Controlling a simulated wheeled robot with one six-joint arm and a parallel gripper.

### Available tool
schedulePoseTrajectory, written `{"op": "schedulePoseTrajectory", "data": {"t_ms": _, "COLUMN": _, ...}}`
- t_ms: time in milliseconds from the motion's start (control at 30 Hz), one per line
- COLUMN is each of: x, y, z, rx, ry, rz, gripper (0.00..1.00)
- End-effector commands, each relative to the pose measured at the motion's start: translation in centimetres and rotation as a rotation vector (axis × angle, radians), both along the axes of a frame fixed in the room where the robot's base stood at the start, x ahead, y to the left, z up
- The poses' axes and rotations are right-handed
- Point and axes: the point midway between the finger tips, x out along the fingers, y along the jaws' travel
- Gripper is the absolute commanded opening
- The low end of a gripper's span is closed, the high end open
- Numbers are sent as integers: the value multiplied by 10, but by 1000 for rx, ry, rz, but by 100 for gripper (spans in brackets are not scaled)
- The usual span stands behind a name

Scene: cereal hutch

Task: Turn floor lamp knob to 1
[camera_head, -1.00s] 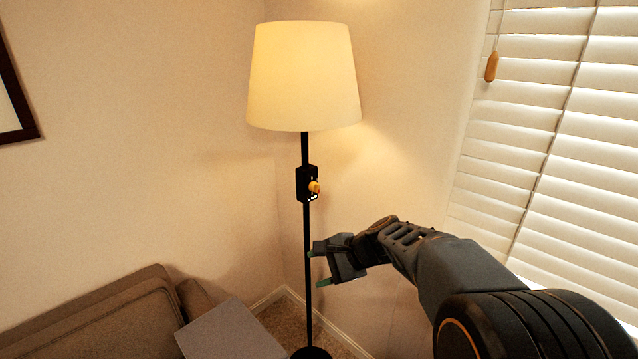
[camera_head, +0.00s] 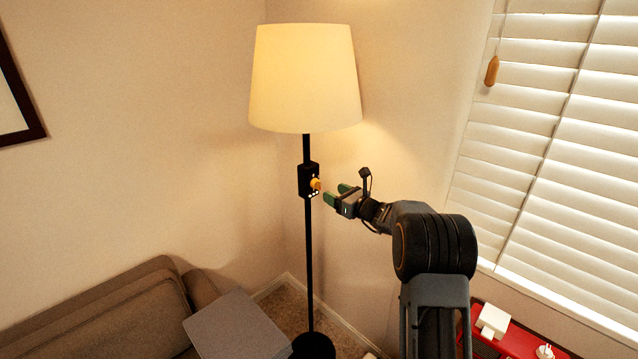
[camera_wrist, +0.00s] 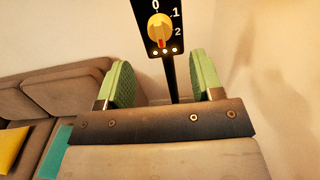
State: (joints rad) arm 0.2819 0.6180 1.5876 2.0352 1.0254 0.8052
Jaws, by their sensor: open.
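The floor lamp (camera_head: 308,250) stands in the corner with its shade lit. A black control box (camera_head: 304,180) on its pole carries a yellow knob (camera_head: 315,184). In the wrist view the knob (camera_wrist: 160,28) has a red mark at its lower edge, pointing down. The box face (camera_wrist: 150,8) shows the labels 0, 1 and 2, with several lit dots below the knob. My gripper (camera_head: 337,193) is open and empty, just right of the knob at about its height. In the wrist view the green fingers (camera_wrist: 162,78) are spread apart, with the knob ahead, above and between them, not touched.
A brown sofa (camera_head: 110,310) and a grey flat surface (camera_head: 235,328) lie at the lower left. Window blinds (camera_head: 560,150) are on the right, above a red surface (camera_head: 515,340) with white items. The space around the knob is clear.

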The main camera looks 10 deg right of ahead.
Motion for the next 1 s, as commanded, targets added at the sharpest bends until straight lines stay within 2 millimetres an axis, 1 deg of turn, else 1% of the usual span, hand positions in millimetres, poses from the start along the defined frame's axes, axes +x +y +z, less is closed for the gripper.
{"op": "schedulePoseTrajectory", "data": {"t_ms": 33, "x": 9, "y": 7, "z": 2, "rx": 0, "ry": 0, "rz": 4, "gripper": 60}}
{"op": "schedulePoseTrajectory", "data": {"t_ms": 200, "x": 33, "y": 22, "z": 2, "rx": 0, "ry": 0, "rz": 2, "gripper": 60}}
{"op": "schedulePoseTrajectory", "data": {"t_ms": 400, "x": 52, "y": 35, "z": 2, "rx": -1, "ry": 0, "rz": 1, "gripper": 60}}
{"op": "schedulePoseTrajectory", "data": {"t_ms": 600, "x": 60, "y": 40, "z": 1, "rx": -1, "ry": -1, "rz": 1, "gripper": 60}}
{"op": "schedulePoseTrajectory", "data": {"t_ms": 900, "x": 61, "y": 41, "z": 0, "rx": -1, "ry": 0, "rz": 1, "gripper": 60}}
{"op": "schedulePoseTrajectory", "data": {"t_ms": 1000, "x": 61, "y": 41, "z": 0, "rx": -1, "ry": 0, "rz": 1, "gripper": 52}}
